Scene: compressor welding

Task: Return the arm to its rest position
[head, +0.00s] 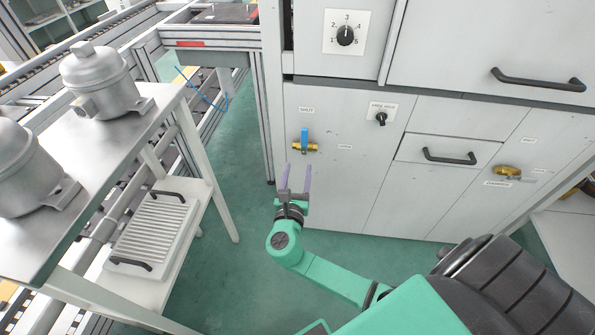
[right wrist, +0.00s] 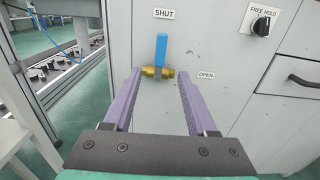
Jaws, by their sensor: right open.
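My right arm is green and reaches up from the lower right of the head view. Its right gripper (head: 296,180) has two purple fingers, spread open and empty, in front of the cabinet. In the right wrist view the right gripper (right wrist: 155,85) also shows open, with the valve seen between its fingers. The valve has a blue handle (head: 304,138) standing upright on a brass body (head: 304,147), under a SHUT label. The blue handle (right wrist: 161,48) looks upright in the right wrist view as well. The fingers appear apart from the valve. My left gripper is not in view.
The grey cabinet (head: 340,190) fills the back, with a rotary knob (head: 345,36), a FREE HOLD knob (head: 381,118) and black handles. At left stands a metal table (head: 150,125) with two compressors (head: 97,80) and a tray (head: 152,232) below. Green floor lies between.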

